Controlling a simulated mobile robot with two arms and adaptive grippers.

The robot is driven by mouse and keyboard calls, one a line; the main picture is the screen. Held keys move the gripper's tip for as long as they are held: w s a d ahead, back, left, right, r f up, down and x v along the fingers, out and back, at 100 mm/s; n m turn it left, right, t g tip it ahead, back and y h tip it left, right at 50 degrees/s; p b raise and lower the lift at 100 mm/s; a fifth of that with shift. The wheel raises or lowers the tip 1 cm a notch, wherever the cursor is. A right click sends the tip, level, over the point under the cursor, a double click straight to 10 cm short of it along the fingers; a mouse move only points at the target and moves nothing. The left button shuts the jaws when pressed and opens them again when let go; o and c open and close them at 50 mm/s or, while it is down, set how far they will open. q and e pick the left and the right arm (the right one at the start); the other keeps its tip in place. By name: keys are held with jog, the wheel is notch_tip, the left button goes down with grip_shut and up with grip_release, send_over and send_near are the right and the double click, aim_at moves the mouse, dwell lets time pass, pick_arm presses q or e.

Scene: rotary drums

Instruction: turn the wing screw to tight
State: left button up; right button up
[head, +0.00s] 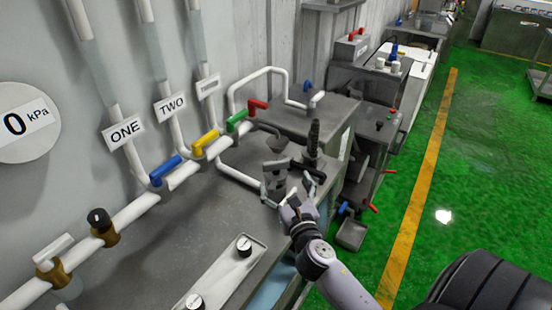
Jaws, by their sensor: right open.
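My right gripper (292,180) is over the far right part of the grey bench, with its arm coming in from the lower right. It is open, with its fingers spread apart. A dark upright ribbed post (313,138) stands just beyond the fingers. My left gripper is not in view.
White pipes with blue (166,170), yellow (205,141) and green (237,121) valve handles run along the wall. The bench's middle (165,235) is clear. Green floor lies to the right.

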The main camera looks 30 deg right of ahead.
aim_at(275, 165)
jog(key=p+x, duration=0.1)
jog(key=x, duration=0.8)
jog(key=shift+w+d, duration=0.15)
jog(key=shift+w, duration=0.05)
jog(key=shift+c, duration=0.2)
jog(key=c, duration=1.1)
jog(key=shift+f+m+g+h+b, duration=0.15)
jog(key=shift+m+g+h+b, duration=0.9)
jog(key=shift+m+h, duration=0.8)
jog(key=shift+m+g+h+b, duration=1.3)
jog(key=shift+m+g+h, duration=0.65)
jog(key=shift+g+h, duration=0.7)
